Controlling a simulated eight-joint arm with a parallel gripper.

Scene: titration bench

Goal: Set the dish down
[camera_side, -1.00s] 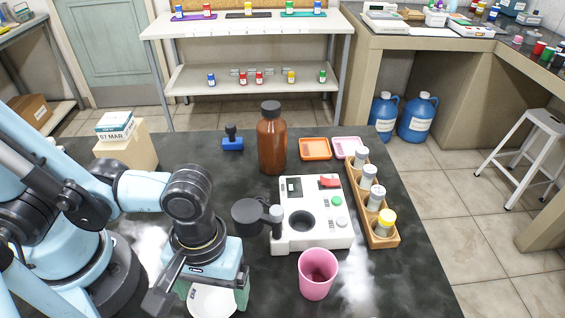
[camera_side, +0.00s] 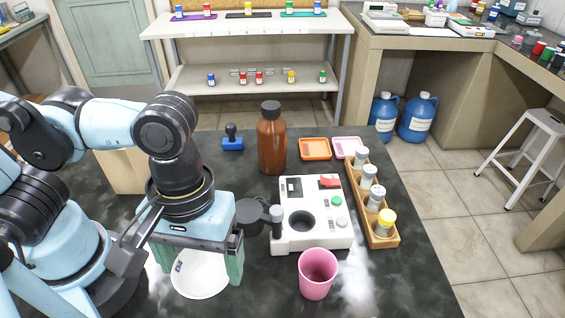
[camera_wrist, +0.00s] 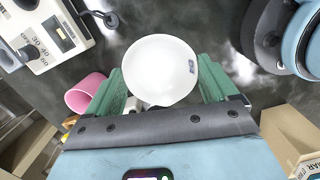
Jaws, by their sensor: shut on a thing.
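The white round dish (camera_side: 203,277), with a small dark mark on it, is between the two green fingers of my gripper (camera_side: 199,268) in the side view. It also shows in the wrist view (camera_wrist: 158,68), where a green finger touches or nearly touches it on each side. My gripper is shut on the dish and points down over the dark bench (camera_side: 262,293) at the front left. The dish looks about level. I cannot tell whether its underside touches the bench.
A pink cup (camera_side: 317,274) stands to the right of the dish. Behind it is a white instrument (camera_side: 310,243) with a dark round arm reaching toward my gripper. A brown bottle (camera_side: 272,140), a blue-based stamp (camera_side: 232,143) and a wooden vial rack (camera_side: 385,240) stand farther off. White vapour drifts nearby.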

